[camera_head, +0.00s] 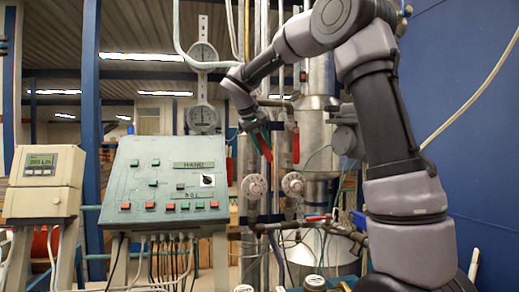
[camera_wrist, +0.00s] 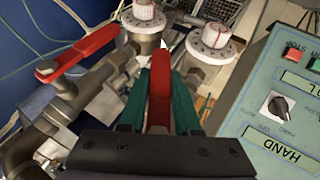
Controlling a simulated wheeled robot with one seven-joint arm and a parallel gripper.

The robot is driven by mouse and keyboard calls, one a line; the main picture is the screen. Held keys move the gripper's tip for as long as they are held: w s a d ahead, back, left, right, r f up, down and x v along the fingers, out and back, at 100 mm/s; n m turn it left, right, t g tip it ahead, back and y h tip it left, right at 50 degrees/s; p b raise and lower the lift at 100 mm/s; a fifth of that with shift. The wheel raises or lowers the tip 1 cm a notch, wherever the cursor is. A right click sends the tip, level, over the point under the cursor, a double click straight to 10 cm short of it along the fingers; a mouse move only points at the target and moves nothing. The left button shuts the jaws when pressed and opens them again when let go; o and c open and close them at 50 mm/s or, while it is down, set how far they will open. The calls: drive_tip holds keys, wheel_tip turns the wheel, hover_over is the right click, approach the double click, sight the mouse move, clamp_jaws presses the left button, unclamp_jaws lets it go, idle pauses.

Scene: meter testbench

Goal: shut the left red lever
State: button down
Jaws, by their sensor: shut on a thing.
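The left red lever (camera_head: 266,152) hangs down at a slight tilt along the pipes, just right of the control panel in the head view. My gripper (camera_head: 264,135) is at its upper part, with the green fingers around it. In the wrist view, the lever (camera_wrist: 160,82) stands between the two green fingers of my gripper (camera_wrist: 160,100), which are shut on it. Its lower part is hidden behind the gripper body. The right red lever (camera_head: 296,146) hangs upright beside it, apart from my gripper. It also shows at the left of the wrist view (camera_wrist: 88,50).
Two white round dials (camera_head: 254,186) (camera_head: 292,184) sit below the levers. The sloped control panel (camera_head: 150,178) with buttons and a black knob is to the left, near my gripper. A grey meter box (camera_head: 42,180) stands farther left. A steel tank (camera_head: 318,130) is behind.

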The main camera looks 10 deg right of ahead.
drive_tip(key=h, duration=0.1)
drive_tip(key=d+r+h, duration=0.1)
drive_tip(key=h, duration=0.1)
drive_tip(key=n+h, duration=0.1)
drive_tip(key=shift+d+r, duration=0.2)
drive_tip(key=shift+d, duration=0.1)
drive_tip(key=shift+d+r+n+t+h, duration=0.3)
drive_tip(key=shift+r+h, duration=0.15)
drive_tip(key=shift+h, duration=0.55)
drive_tip(key=shift+d+r+n+t+h, duration=0.25)
drive_tip(key=shift+r+h, duration=0.2)
drive_tip(key=shift+h, duration=0.55)
drive_tip(key=shift+r, duration=0.1)
drive_tip(key=c, duration=0.6)
unclamp_jaws()
drive_tip(key=v, duration=1)
drive_tip(key=shift+s+a, duration=0.15)
drive_tip(key=shift+a, duration=0.15)
